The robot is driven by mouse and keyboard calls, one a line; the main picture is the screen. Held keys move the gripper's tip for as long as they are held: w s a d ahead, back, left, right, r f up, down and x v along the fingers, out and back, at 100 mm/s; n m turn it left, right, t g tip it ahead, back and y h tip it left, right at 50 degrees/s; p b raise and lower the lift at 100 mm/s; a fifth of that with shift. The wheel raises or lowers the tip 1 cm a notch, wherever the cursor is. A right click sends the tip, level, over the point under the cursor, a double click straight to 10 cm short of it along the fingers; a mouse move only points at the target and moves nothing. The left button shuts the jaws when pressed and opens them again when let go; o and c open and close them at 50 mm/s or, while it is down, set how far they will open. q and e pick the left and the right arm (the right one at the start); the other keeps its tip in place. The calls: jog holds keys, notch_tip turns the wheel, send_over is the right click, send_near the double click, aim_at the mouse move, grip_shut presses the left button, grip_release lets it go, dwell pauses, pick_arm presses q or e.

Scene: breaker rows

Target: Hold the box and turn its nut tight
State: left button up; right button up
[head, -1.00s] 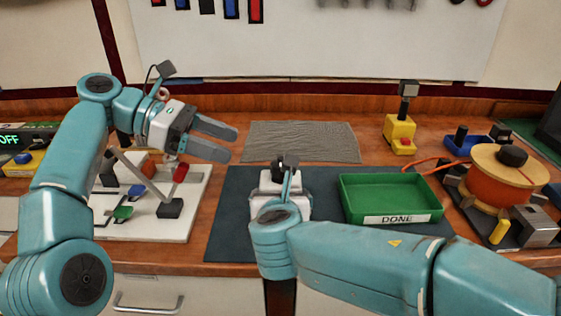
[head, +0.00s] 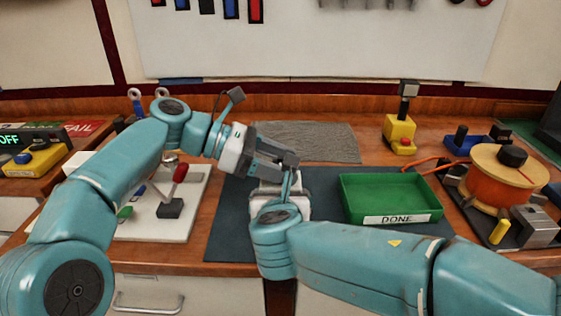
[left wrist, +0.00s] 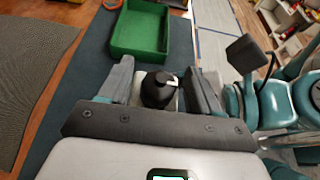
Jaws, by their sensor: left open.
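In the left wrist view, a black round nut (left wrist: 158,89) sits on top of a pale box (left wrist: 181,102), of which only a little shows. My left gripper (head: 289,165) is open, and its two fingers stand on either side of the nut with gaps. In the head view, the left gripper's fingers reach above my right gripper's white body (head: 299,203) at the middle of the dark mat (head: 232,211). My right gripper's fingers are hidden, so its hold on the box does not show. The box is mostly hidden in the head view.
A green tray (head: 391,218) labelled DONE stands right of my right wrist. A white board (head: 191,223) with a red-handled lever lies left. An orange spool (head: 494,185) is at the right, a yellow device (head: 399,131) at the back. A grey ribbed mat (head: 322,138) lies behind.

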pick_arm(q)
jog(key=c, duration=1)
jog(key=shift+w+m+g, duration=0.15)
jog(key=shift+m+g, duration=0.45)
jog(key=shift+g, duration=0.1)
jog(key=o, duration=1)
